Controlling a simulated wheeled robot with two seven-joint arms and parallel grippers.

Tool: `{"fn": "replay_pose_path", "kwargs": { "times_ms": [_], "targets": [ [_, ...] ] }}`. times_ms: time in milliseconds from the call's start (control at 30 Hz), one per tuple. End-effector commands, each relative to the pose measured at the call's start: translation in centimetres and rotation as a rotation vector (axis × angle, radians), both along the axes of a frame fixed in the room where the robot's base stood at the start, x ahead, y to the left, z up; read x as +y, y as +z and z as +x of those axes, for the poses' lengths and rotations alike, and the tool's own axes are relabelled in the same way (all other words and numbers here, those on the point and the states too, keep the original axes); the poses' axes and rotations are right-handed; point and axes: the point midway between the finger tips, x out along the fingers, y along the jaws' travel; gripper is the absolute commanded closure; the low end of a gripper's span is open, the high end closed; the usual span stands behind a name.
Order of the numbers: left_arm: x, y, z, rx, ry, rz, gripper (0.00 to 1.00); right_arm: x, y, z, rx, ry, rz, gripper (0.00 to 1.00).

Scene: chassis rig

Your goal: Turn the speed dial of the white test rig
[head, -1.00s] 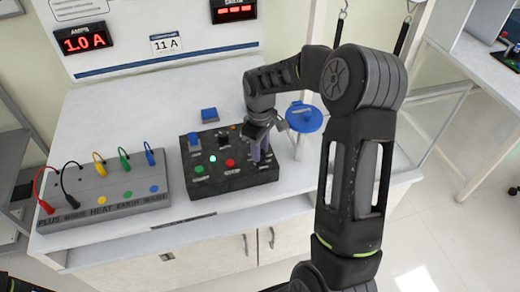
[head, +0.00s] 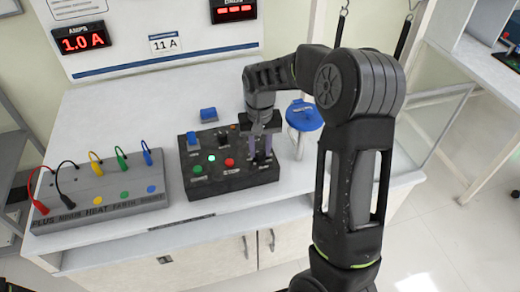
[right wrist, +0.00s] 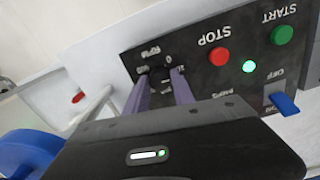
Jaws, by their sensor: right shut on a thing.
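The black control box (head: 225,193) sits on the white rig's bench top (head: 120,125). Its speed dial (right wrist: 160,77), marked RPM, is mostly hidden between my fingers. My right gripper (head: 261,161) reaches down over the box's right part and is shut on the dial. In the right wrist view its two purple-grey fingers (right wrist: 160,88) stand on either side of the dial. My left gripper is not in view.
The box also carries a red STOP button (right wrist: 219,56), a green START button (right wrist: 282,34), a lit green lamp (right wrist: 249,66) and a blue switch (right wrist: 286,103). A grey terminal block (head: 100,212) with coloured leads is left. A blue disc on a post (head: 304,116) stands close right.

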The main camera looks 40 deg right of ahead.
Motion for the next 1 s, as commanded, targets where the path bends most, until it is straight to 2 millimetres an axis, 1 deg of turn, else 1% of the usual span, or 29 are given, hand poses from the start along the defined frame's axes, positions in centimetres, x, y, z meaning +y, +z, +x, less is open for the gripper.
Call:
{"fn": "replay_pose_path", "kwargs": {
  "times_ms": [467, 1000],
  "targets": [
    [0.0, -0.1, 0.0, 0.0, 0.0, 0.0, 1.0, 0.0, 0.1, 0.1, -0.002, -0.452, 0.0, 1.0],
    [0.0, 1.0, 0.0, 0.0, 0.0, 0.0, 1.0, 0.0, 0.2, 0.1, -0.002, -0.965, -0.001, 1.0]
  ]
}}
